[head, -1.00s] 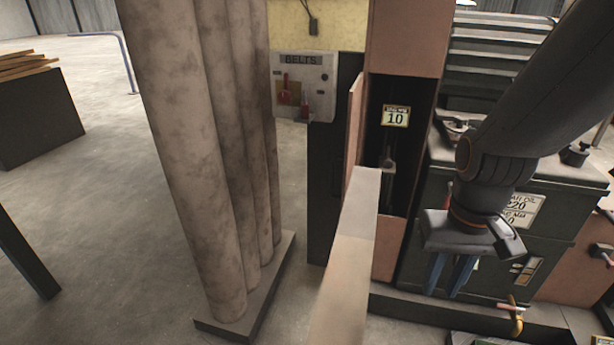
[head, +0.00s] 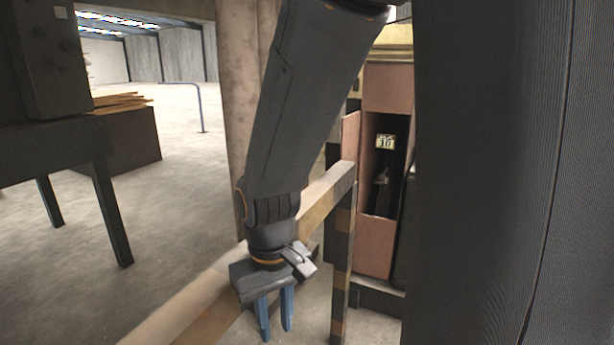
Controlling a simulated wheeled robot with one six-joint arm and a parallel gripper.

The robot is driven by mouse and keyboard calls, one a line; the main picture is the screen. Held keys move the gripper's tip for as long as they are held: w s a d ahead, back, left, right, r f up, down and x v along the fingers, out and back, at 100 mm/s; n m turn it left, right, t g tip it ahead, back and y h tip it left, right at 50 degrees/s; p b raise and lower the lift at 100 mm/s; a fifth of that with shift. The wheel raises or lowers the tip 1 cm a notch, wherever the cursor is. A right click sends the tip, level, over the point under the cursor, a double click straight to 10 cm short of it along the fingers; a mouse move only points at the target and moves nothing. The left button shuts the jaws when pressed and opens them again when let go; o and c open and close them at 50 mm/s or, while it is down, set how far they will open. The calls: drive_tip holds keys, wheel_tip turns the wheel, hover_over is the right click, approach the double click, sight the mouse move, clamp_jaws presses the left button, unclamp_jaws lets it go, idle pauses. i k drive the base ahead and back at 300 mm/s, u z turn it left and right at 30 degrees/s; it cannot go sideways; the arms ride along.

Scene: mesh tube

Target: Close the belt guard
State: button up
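The belt guard looks to be the reddish-brown panel (head: 350,140) that stands swung out at the left edge of a tall dark opening (head: 388,190).
A rail (head: 325,190) with a striped post (head: 341,260) runs from lower left to just before the housing. A dark table (head: 60,145) stands at left, with a box of planks (head: 130,140) behind it. Bare floor (head: 180,195) lies between. A dark surface fills the right.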

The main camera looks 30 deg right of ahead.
sight(350, 125)
drive_tip(key=u, duration=0.1)
drive_tip(key=i, duration=1.5)
drive_tip(key=z, duration=1.35)
drive_tip(key=i, duration=0.65)
drive_tip(key=z, duration=1.9)
drive_tip(key=k, duration=0.4)
drive_tip(key=u, duration=0.35)
